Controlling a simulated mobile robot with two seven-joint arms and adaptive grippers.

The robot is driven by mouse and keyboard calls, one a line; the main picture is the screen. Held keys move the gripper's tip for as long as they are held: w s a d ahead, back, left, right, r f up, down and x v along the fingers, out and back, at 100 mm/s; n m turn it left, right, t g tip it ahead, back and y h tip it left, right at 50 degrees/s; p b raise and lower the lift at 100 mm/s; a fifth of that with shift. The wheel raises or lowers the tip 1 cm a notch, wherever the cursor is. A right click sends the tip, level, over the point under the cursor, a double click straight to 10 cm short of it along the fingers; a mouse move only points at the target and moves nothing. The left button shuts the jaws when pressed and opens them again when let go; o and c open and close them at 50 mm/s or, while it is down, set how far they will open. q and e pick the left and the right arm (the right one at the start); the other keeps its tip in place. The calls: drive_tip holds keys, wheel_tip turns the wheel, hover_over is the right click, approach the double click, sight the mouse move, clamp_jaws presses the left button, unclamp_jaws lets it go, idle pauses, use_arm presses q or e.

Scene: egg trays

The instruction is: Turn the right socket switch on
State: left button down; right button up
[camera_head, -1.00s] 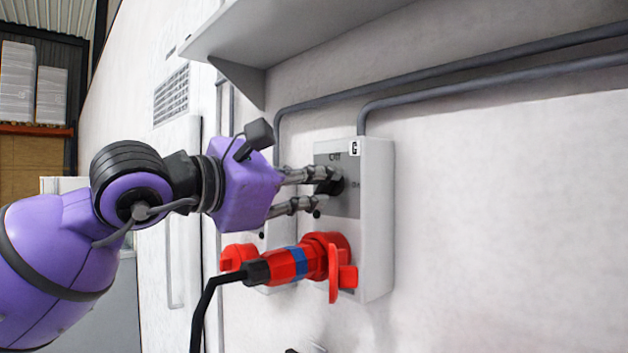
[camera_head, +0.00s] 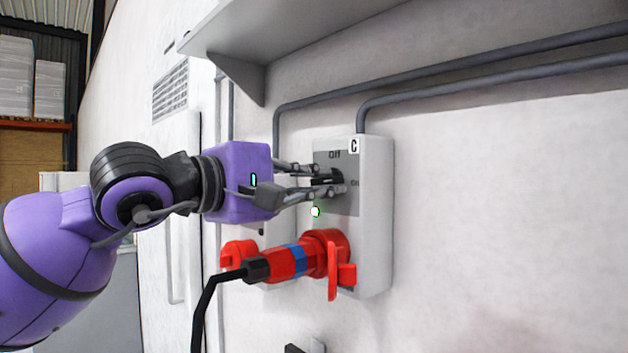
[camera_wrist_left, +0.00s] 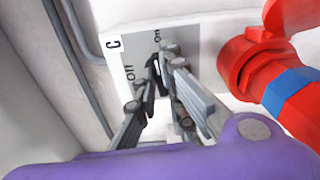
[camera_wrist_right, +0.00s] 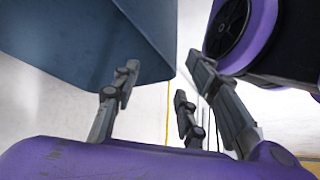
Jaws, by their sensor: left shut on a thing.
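The right socket box (camera_head: 376,230), marked C, is a white wall box with a grey switch plate lettered Off and On. My left gripper (camera_head: 333,181) is shut on the dark rotary switch knob (camera_wrist_left: 158,72), one finger on each side. The fingers hide most of the knob, which lies turned towards the On lettering. A small lamp (camera_head: 315,211) below the knob glows white-green. A red plug (camera_head: 290,264) with a blue band sits in the red socket below. My right gripper (camera_wrist_right: 160,92) shows only in its own wrist view, open and empty.
A second box with a red socket cover (camera_head: 238,254) is partly hidden behind my left gripper and the plug. A grey shelf (camera_head: 290,40) juts out above. Grey conduits (camera_head: 450,78) run along the wall. A black cable (camera_head: 205,310) hangs from the plug.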

use_arm(q)
drive_tip(key=shift+r+m, duration=0.1)
drive_tip(key=shift+m, duration=0.5)
drive_tip(key=c, duration=1.8)
unclamp_jaws()
drive_tip(key=shift+c, duration=0.2)
drive_tip(key=v, duration=1)
drive_tip(key=shift+a, duration=0.1)
drive_tip(key=shift+v, duration=0.95)
